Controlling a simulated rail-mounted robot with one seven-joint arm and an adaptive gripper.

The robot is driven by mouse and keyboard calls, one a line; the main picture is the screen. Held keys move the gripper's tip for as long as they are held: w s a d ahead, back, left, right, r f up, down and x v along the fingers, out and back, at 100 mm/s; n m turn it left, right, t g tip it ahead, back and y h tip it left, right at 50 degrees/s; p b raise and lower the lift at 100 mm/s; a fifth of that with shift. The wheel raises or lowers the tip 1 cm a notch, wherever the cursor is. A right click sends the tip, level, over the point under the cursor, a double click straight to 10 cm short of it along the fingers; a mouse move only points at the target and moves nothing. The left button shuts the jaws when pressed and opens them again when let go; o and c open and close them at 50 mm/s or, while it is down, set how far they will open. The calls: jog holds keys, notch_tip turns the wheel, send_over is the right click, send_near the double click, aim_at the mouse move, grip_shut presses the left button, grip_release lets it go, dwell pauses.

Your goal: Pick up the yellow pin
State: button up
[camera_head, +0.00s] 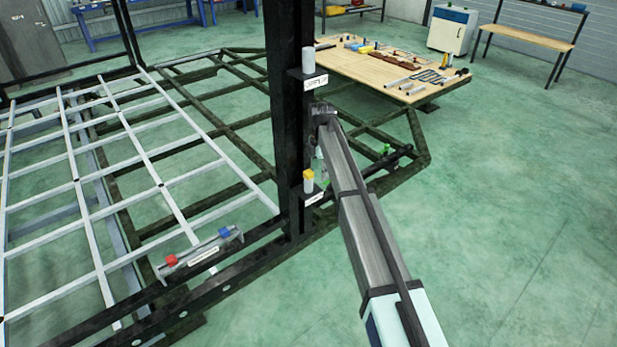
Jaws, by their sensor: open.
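The yellow pin (308,176) stands upright in a small labelled bracket on the lower part of the black vertical post. Its yellow top and pale lower body show. My arm reaches up from the bottom right to the right side of the post, above the pin. My gripper (321,168) seems to hang below the arm's dark end, just right of the yellow pin. It is small and partly hidden by the post and my arm. It looks open, with nothing seen in it. Contact with the pin cannot be made out.
A white pin (308,56) stands in an upper bracket on the post. Metal frames (110,150) fill the left. A wooden table (440,96) holds tools. Floor at right is clear.

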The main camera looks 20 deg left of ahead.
aim_at(309, 172)
jog(key=a, duration=0.1)
jog(key=a+r+n, duration=0.1)
jog(key=a, duration=0.1)
jog(key=a+r+n, duration=0.1)
jog(key=shift+w+a+r, duration=0.2)
jog(key=shift+r, duration=0.05)
jog(key=shift+f+p, duration=0.7)
jog(key=shift+f, duration=1.75)
grip_shut()
